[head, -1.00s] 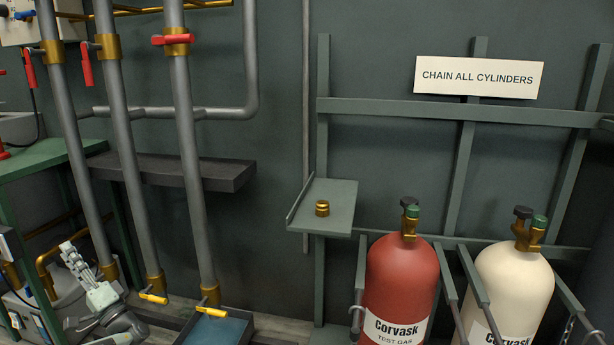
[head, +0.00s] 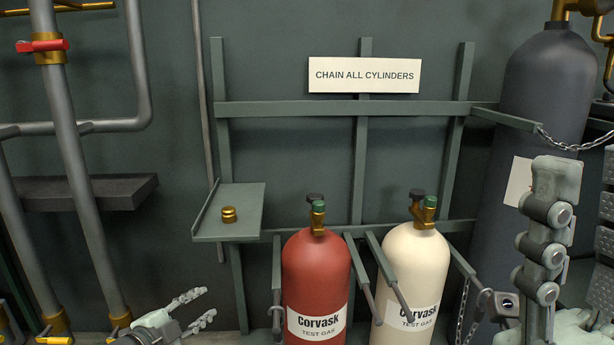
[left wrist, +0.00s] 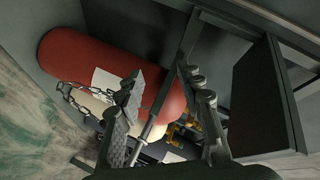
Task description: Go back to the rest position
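My left gripper (head: 208,305) is low in the head view, left of the red cylinder (head: 308,262). Its fingers are apart and hold nothing. In the left wrist view the fingers (left wrist: 165,88) are also spread, with the red cylinder (left wrist: 75,58) and a grey rail beyond them. My right gripper (head: 580,180) stands upright close to the camera at the right edge of the head view. Its fingers are apart, with no object seen between them; part of it is cut off by the frame.
A white cylinder (head: 415,268) stands beside the red one in the green rack (head: 340,108). A brass cap (head: 228,214) sits on the small shelf (head: 252,200). A dark tall cylinder (head: 535,100) with a chain (head: 575,145) stands at right. Grey pipes (head: 72,170) are at left.

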